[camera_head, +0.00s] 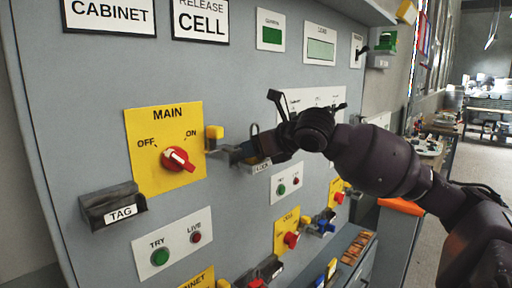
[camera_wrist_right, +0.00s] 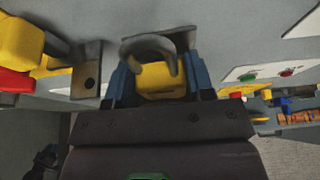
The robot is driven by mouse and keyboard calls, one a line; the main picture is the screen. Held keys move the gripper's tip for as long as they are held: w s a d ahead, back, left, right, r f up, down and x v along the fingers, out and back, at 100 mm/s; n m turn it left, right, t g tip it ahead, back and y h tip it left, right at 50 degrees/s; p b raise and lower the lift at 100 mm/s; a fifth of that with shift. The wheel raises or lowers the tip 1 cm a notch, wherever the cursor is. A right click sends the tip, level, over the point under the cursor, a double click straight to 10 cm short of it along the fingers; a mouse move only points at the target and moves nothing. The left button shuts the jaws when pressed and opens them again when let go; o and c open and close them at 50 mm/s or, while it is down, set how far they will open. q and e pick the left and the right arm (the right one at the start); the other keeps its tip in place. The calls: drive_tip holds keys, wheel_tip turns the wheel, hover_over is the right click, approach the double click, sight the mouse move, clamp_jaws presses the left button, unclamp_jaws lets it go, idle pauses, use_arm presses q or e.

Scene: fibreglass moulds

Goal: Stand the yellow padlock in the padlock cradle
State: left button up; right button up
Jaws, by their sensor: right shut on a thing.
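The yellow padlock (camera_wrist_right: 162,80) with its grey shackle shows in the right wrist view, between the two blue fingers of my right gripper (camera_wrist_right: 160,88), which is shut on it. The shackle points towards a grey bracket (camera_wrist_right: 184,40) on the panel, which seems to be the padlock cradle; I cannot tell whether they touch. In the head view my right gripper (camera_head: 258,148) is close to the panel, just right of the MAIN switch, and mostly hides the padlock. A labelled holder (camera_head: 262,168) shows below it, partly covered. My left gripper is not in view.
The yellow MAIN plate (camera_head: 145,175) has a red rotary switch (camera_head: 178,160). A grey hasp plate with a hole (camera_wrist_right: 88,82) sticks out close left of the gripper. A dark TAG holder (camera_head: 112,207) is lower left. Try buttons and smaller switches lie below.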

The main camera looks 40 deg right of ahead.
drive_tip(key=o, duration=1)
drive_tip(key=shift+f, duration=0.1)
drive_tip(key=shift+s+d+r, duration=0.1)
drive_tip(key=shift+s+r, duration=0.15)
drive_tip(key=shift+s, duration=0.3)
use_arm(q)
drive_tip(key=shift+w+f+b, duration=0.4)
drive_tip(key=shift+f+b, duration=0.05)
drive_tip(key=shift+b, duration=0.6)
use_arm(e)
drive_tip(key=shift+v, duration=5.5)
